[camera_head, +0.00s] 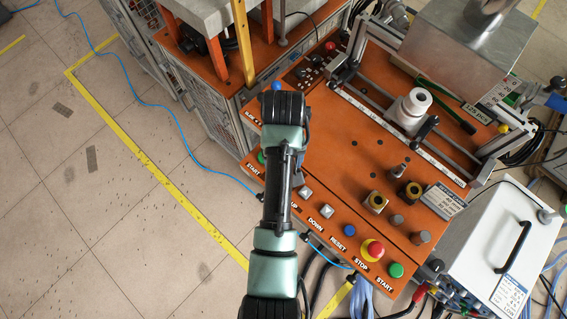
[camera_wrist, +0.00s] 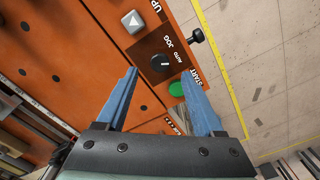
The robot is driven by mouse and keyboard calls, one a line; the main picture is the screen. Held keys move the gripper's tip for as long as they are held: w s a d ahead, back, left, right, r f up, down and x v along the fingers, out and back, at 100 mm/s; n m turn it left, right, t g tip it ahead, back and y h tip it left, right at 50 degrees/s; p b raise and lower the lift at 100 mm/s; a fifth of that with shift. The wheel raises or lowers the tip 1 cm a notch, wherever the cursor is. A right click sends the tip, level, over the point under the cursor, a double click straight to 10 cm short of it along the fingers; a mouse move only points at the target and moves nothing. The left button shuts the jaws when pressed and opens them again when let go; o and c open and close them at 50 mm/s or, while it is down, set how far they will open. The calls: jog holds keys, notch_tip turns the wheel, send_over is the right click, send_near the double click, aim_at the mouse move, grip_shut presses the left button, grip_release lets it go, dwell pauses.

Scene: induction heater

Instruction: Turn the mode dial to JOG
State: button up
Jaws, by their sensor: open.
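The black mode dial (camera_wrist: 160,63) is on the orange panel in the wrist view, with the labels JOG and AUTO beside it. Its small white mark appears to point right, towards AUTO, but is too small to be certain. My gripper (camera_wrist: 159,74) is open, its two blue fingers apart in the picture on either side of the dial. Nothing is between them in their grip, and contact with the dial cannot be seen. In the head view my arm covers the dial and the fingers.
A green START button (camera_wrist: 176,89) lies close to the dial and the right finger. A red stop button (camera_head: 372,250) and a white cylinder (camera_head: 410,108) stand farther right on the panel.

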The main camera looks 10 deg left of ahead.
notch_tip(320, 180, down, 5)
jog(key=shift+f, duration=0.1)
dwell(0.3)
grip_shut()
